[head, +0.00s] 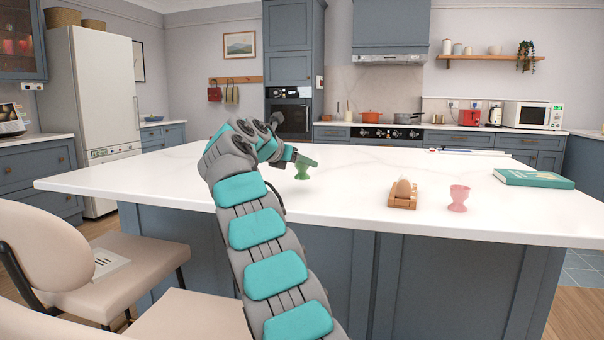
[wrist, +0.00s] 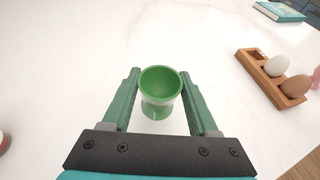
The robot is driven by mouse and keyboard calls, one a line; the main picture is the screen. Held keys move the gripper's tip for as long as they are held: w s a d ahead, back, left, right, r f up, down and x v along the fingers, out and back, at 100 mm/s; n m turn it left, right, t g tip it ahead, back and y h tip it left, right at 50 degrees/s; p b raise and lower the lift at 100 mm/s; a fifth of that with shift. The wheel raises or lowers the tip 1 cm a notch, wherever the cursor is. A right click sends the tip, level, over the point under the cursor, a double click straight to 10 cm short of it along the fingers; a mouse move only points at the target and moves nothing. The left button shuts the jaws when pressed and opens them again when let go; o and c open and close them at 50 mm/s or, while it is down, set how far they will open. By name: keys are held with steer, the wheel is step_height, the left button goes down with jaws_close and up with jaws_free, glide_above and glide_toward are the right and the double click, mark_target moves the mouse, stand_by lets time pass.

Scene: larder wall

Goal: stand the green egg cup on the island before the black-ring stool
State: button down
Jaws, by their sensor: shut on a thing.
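The green egg cup (head: 302,173) is upright at the island (head: 375,165), near its left middle. My gripper (head: 306,160) is shut on it. In the wrist view the cup (wrist: 160,88) sits between the two green fingers of my gripper (wrist: 160,95), its open rim facing up and empty. Its foot is at or just above the white top; I cannot tell if it touches. Cream stools (head: 125,270) stand at the island's near left side. I cannot make out a black ring on either one, and the nearer stool is partly cut off.
A wooden egg holder (head: 402,201) with eggs and a pink egg cup (head: 458,198) stand to the right on the island. A green book (head: 534,178) lies farther right. A small reddish thing (wrist: 3,142) shows at the wrist view's left edge. The white top around the cup is clear.

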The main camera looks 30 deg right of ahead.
mark_target(300, 174)
steer(key=shift+w+f+b, duration=0.1)
steer(key=shift+f+b, duration=1.15)
steer(key=shift+f, duration=0.55)
steer(key=shift+f, duration=0.15)
steer(key=shift+c, duration=0.8)
jaws_free()
steer(key=shift+a+r, duration=0.3)
steer(key=p+v, duration=0.1)
steer(key=v, duration=1)
steer(key=shift+a, duration=0.15)
steer(key=shift+s, duration=0.25)
